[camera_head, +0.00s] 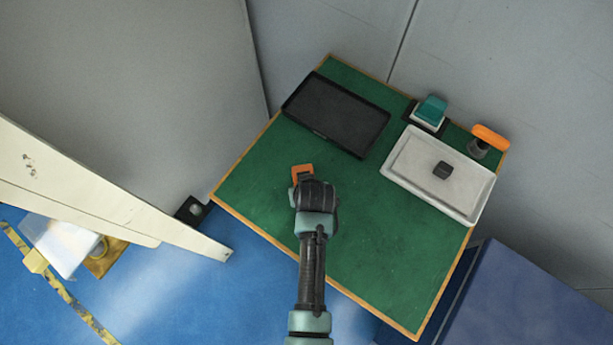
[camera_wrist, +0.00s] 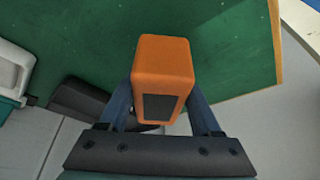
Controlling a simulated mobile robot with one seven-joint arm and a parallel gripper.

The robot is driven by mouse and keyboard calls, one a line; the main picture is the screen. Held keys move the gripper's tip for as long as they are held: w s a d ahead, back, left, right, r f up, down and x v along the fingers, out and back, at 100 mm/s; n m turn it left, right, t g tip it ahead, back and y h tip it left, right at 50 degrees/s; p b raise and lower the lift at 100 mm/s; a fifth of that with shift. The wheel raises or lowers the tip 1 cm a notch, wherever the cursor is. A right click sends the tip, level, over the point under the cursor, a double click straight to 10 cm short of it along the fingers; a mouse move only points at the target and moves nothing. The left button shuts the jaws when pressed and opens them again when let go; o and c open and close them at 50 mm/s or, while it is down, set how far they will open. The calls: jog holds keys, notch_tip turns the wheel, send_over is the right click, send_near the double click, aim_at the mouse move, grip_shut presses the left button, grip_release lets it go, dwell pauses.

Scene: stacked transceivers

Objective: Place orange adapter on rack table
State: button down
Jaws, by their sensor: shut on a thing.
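The orange adapter (camera_head: 302,170) is a small block at the tip of my gripper (camera_head: 303,184) in the head view, over the left-middle part of the green table (camera_head: 375,220). In the wrist view the adapter (camera_wrist: 164,62) sits between the two blue-grey fingers of my gripper (camera_wrist: 163,100), which is shut on it. A dark rectangular patch shows on its near face. The green table top (camera_wrist: 235,50) lies beyond it. The gripper hides part of the adapter in the head view. I cannot tell whether the adapter touches the table.
A black tray (camera_head: 337,113) lies at the back left of the table. The front table area is clear.

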jog(key=shift+f, duration=1.5)
jog(key=shift+f, duration=0.1)
jog(key=shift+c, duration=0.4)
grip_release()
jog(key=shift+f, duration=0.1)
